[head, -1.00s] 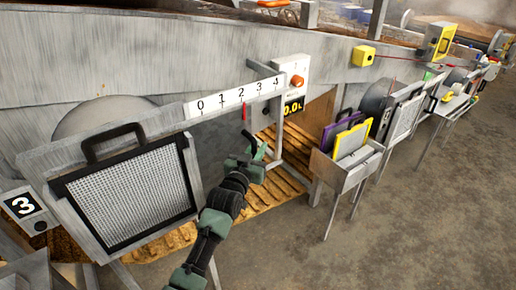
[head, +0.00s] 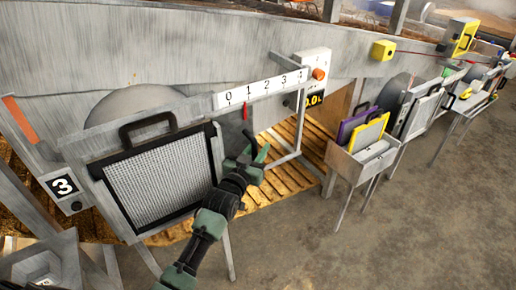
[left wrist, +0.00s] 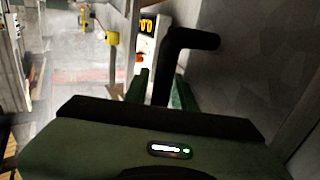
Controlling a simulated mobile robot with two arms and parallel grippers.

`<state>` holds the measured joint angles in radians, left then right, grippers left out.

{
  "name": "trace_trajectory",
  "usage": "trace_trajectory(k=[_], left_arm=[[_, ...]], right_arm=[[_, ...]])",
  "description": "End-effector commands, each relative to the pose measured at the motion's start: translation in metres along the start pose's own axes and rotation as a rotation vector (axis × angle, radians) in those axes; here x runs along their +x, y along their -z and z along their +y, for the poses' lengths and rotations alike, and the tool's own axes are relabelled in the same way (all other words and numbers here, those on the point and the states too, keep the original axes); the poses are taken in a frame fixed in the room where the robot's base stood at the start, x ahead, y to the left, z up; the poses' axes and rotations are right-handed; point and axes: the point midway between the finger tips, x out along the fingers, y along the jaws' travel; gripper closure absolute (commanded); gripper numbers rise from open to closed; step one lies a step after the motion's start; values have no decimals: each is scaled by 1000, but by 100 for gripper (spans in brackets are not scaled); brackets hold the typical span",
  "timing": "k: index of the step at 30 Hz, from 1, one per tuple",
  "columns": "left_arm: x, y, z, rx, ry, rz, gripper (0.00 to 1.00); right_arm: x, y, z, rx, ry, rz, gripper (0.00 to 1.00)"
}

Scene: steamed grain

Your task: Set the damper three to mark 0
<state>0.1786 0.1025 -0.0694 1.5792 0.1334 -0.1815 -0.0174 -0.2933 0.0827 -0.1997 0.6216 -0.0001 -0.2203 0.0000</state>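Station three carries a plate with the number 3 (head: 62,186) and a white scale strip (head: 258,90) marked 0 to 4. A red pointer (head: 245,111) hangs under the strip, close to mark 1. A black bent damper handle (head: 249,137) stands up at my left gripper (head: 250,160). In the left wrist view the handle (left wrist: 173,62) rises between the two green fingers, one close on each side. The left gripper (left wrist: 162,92) looks shut on it. The exact contact is hidden behind the gripper body. My right gripper is not in view.
A black-framed mesh screen (head: 160,180) stands left of my left arm. A box with an orange knob (head: 318,73) and a display is right of the scale. A metal bin (head: 362,165) with purple and yellow frames stands at the right. The floor at the right is clear.

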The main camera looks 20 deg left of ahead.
Motion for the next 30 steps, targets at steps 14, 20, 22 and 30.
trace_trajectory(k=[14,20,22,30], left_arm=[[-26,-2,-1,1,1,1,75],[-59,-3,-1,1,0,0,75],[-68,-2,-1,0,1,0,75],[-79,0,-1,0,1,1,75]], right_arm=[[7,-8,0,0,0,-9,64],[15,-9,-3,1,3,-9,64],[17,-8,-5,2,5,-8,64],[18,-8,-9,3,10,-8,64]])
